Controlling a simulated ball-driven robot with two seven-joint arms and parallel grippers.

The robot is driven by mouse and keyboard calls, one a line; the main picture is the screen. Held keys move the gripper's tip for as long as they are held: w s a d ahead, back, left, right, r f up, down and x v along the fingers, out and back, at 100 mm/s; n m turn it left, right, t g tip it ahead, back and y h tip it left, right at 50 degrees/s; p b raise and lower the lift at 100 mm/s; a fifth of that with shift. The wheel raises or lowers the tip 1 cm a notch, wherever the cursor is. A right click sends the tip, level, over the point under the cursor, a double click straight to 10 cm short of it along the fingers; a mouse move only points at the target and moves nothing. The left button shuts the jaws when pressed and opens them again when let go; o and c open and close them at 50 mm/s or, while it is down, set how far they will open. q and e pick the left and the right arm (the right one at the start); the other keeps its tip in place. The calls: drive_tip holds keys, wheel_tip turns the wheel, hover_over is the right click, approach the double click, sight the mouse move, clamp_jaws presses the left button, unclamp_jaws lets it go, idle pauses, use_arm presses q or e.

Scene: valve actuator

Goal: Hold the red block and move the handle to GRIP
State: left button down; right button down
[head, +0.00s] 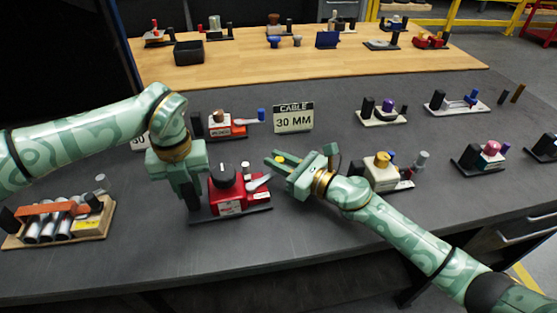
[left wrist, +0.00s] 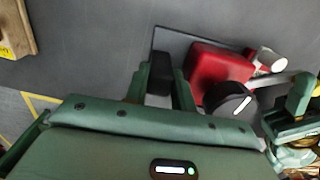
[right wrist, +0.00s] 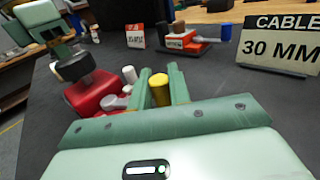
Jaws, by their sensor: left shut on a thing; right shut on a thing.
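The red block (head: 225,196) sits on a dark base plate (head: 232,213), with a black knob (head: 222,174) marked by a white line on top. My left gripper (head: 190,194) points down at the plate's left end. In the left wrist view its fingers close on a black upright block (left wrist: 158,80) beside the red block (left wrist: 222,66). The grey handle (head: 258,181) sticks out to the right of the red block. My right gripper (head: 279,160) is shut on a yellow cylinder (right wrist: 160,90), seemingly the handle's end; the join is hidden. The red block's labels are unreadable.
A "CABLE 30 MM" sign (head: 293,118) stands behind. A red unit with a blue-ended lever (head: 228,125) is at the back, a cream unit (head: 382,173) to the right of my right gripper. A wooden tray with silver cylinders (head: 66,240) lies at left.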

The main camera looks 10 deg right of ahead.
use_arm(q)
drive_tip(key=shift+s+f, duration=0.15)
drive_tip(key=shift+f, duration=0.15)
use_arm(e)
drive_tip(key=shift+s+d+r+m+t+h, duration=0.15)
drive_tip(key=shift+s+m+t+h, duration=0.8)
drive_tip(key=shift+h, duration=0.35)
drive_tip(key=shift+s+d+m+t+h, duration=0.15)
drive_tip(key=shift+s+m+t+h, duration=0.1)
drive_tip(key=shift+m+t+h, duration=0.3)
drive_tip(key=s+m+h, duration=0.1)
drive_tip(key=h, duration=0.1)
drive_tip(key=s+m+t+h, duration=0.1)
drive_tip(key=h, duration=0.1)
drive_tip(key=shift+d+f+m, duration=0.1)
drive_tip(key=shift+f+m, duration=0.1)
drive_tip(key=shift+m, duration=0.2)
drive_tip(key=s+m+h, duration=0.1)
drive_tip(key=h, duration=0.1)
drive_tip(key=s+m+t+h, duration=0.1)
drive_tip(key=h, duration=0.1)
drive_tip(key=shift+s+m+h, duration=0.2)
drive_tip(key=shift+m+h, duration=0.05)
drive_tip(key=shift+m, duration=0.15)
drive_tip(key=shift+s, duration=0.3)
drive_tip(key=shift+a, duration=0.2)
drive_tip(key=c, duration=1.3)
unclamp_jaws()
drive_tip(key=shift+s, duration=0.1)
